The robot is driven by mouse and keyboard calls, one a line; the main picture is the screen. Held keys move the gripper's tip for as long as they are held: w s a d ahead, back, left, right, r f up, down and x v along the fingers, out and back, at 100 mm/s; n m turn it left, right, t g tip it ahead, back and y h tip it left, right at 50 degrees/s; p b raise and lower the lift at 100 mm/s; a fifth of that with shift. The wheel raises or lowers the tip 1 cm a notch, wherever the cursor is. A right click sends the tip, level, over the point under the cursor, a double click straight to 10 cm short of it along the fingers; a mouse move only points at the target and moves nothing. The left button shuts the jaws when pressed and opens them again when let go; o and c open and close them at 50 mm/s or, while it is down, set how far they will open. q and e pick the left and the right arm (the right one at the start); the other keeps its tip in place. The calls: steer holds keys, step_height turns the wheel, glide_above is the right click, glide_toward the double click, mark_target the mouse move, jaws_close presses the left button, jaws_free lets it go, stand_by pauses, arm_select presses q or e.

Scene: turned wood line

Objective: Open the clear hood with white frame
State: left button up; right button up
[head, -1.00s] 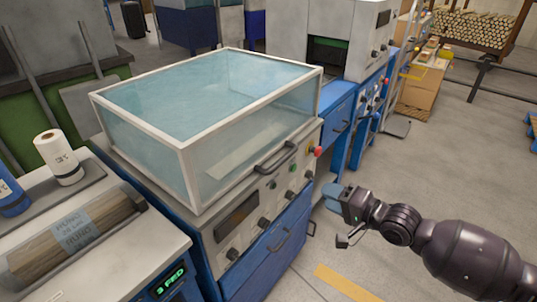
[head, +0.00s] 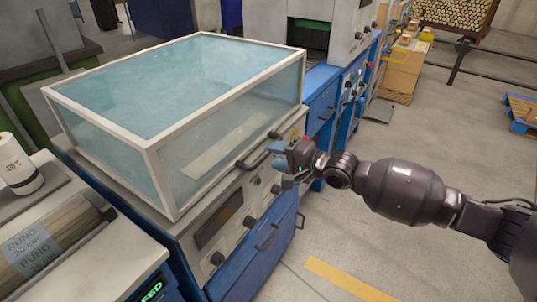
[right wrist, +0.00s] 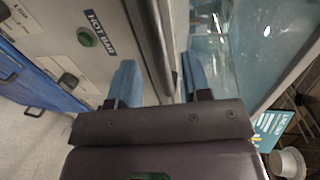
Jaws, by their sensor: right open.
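The clear hood with white frame (head: 215,120) sits down on the blue and grey machine. A dark bar handle (head: 256,154) is on its front edge. My right gripper (head: 281,158) is at the right end of this handle in the head view. In the right wrist view the handle (right wrist: 150,45) runs between the two blue fingers of my right gripper (right wrist: 160,82), which are open with gaps beside the bar. Whether a finger touches it I cannot tell. My left gripper is not in view.
Below the hood, the machine front (head: 225,227) has knobs and a dark display. A neighbouring machine with a wood roll (head: 50,243) and a white bottle (head: 17,165) stands at left. Another blue machine (head: 325,95) is behind my right gripper.

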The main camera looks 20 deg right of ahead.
mark_target(269, 154)
steer(key=shift+x, duration=1.5)
jaws_close()
